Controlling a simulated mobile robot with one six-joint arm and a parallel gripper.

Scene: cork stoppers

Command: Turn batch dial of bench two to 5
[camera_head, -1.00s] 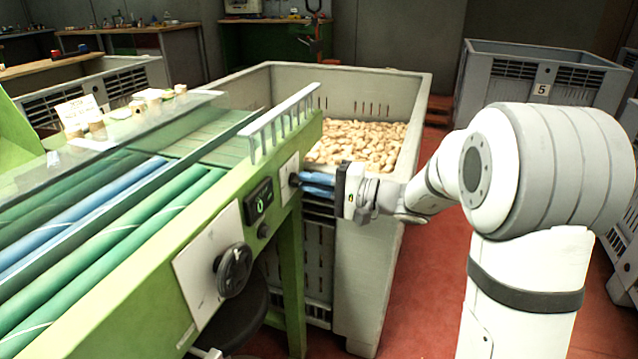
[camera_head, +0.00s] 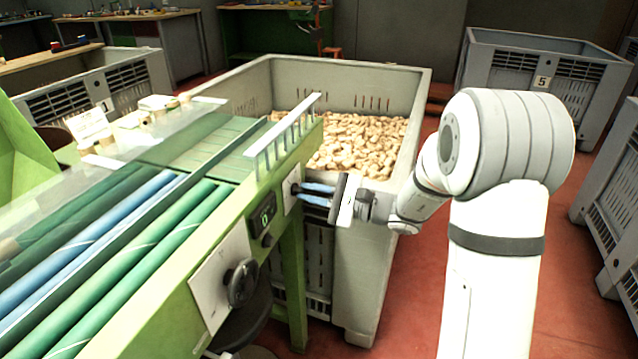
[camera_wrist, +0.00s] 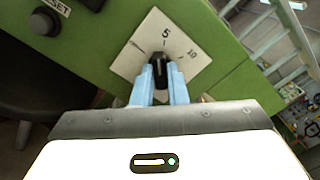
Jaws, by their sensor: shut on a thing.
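The batch dial (camera_wrist: 158,68) is a black knob on a white plate (camera_wrist: 128,66) marked 5 and 10, on the green side of the bench (camera_wrist: 228,84). My gripper (camera_wrist: 160,84) has its two blue fingers shut on the knob in the wrist view. The knob's far end points up toward a tick just below the 5; the exact alignment is hard to tell. In the head view my gripper (camera_head: 303,193) reaches the white dial plate (camera_head: 291,189) from the right, its fingers covering most of the dial.
A black counter display (camera_head: 263,219) and a handwheel (camera_head: 242,283) sit left of the dial. A RESET button (camera_wrist: 46,20) shows in the wrist view. A large grey crate of corks (camera_head: 364,262) stands close behind my gripper.

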